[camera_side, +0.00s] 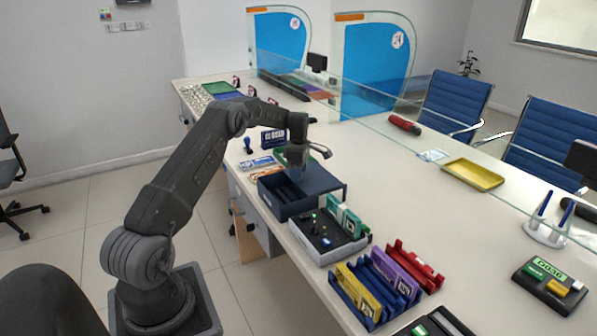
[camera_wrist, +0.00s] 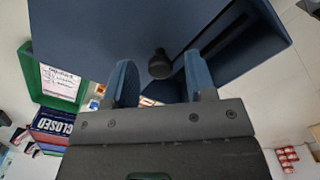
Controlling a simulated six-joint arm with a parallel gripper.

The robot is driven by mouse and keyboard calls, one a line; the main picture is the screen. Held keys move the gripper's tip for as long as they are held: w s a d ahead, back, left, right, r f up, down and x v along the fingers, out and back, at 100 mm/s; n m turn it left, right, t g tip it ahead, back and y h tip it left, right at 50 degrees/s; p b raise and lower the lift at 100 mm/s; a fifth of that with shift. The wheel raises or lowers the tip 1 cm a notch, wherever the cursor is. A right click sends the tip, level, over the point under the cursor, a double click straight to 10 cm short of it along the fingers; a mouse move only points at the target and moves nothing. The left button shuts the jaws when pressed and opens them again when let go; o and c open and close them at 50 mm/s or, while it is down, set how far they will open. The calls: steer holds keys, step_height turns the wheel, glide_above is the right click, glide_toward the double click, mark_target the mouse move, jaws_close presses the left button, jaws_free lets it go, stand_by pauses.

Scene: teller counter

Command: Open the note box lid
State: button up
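The dark blue note box (camera_side: 283,208) stands on the counter under my gripper. Its top shows a dark recessed part at the left and a flat dark blue panel (camera_side: 322,180), probably the lid, at the right; the arm partly covers the top. In the wrist view the box's dark blue surface (camera_wrist: 90,35) fills the upper part, with a round black knob (camera_wrist: 160,66) on it. My gripper (camera_wrist: 161,75) is open, its two blue fingers on either side of the knob with gaps showing. It also shows in the side view (camera_side: 295,180), pointing down.
A grey tray (camera_side: 322,252) with small items stands close in front of the box. Yellow, blue, purple and red holders (camera_side: 372,290) stand nearer. A CLOSED sign (camera_side: 273,139) and a stamp (camera_side: 248,146) stand behind. The counter right of the box is clear up to the yellow tray (camera_side: 472,174).

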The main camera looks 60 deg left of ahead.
step_height(320, 180, up, 14)
stand_by(0.6)
steer(key=shift+f, duration=0.1)
steer(key=s+d+r+m+t, duration=0.1)
steer(key=s+d+r+m, duration=0.2)
steer(key=d+r+m, duration=0.35)
steer(key=s+d+r+m+t+y, duration=0.1)
steer(key=s+d+r+m, duration=0.2)
steer(key=d, duration=0.7)
steer(key=s+d+r+m+t, duration=0.1)
steer(key=s+d+r+m, duration=0.1)
steer(key=d+r+m, duration=0.5)
steer(key=s+d+f+m+t, duration=0.1)
steer(key=s+d+f+m, duration=0.1)
steer(key=s+d, duration=0.3)
steer(key=s+d+f+m, duration=0.3)
steer(key=s+d+m, duration=0.2)
steer(key=s, duration=0.3)
steer(key=s+d+f+m+t+h, duration=0.1)
steer(key=s+d+f+m, duration=0.1)
steer(key=s+d, duration=0.4)
steer(key=shift+s+f+m+t, duration=0.25)
steer(key=shift+s+m+t, duration=0.05)
steer(key=shift+s+m, duration=0.45)
